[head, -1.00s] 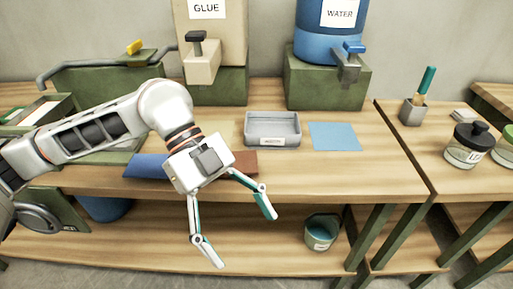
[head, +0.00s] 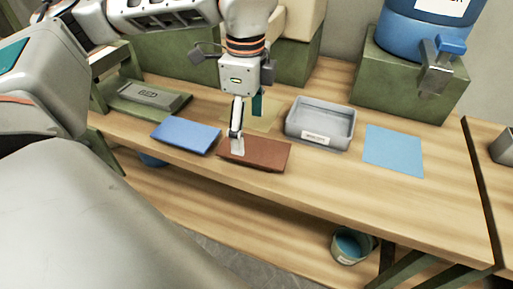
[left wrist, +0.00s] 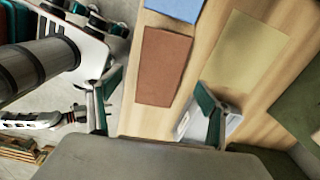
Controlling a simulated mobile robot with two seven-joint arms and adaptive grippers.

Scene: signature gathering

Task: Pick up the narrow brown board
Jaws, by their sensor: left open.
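The brown board (head: 265,155) lies flat near the front edge of the workbench, right of a blue board (head: 186,135). My left gripper (head: 248,128) is open and points down at the brown board's left part. One fingertip shows in front of that end, and the other is farther back. I cannot tell whether the near tip touches it. In the left wrist view the brown board (left wrist: 164,66) lies beyond and between the open fingers, with nothing held. My right gripper is not seen.
A grey tray (head: 320,122) stands right of the board, with a light blue sheet (head: 393,150) beyond it. A tan sheet (head: 262,122) lies behind the board. A blue barrel (head: 425,28) with a tap sits on a green stand (head: 400,84).

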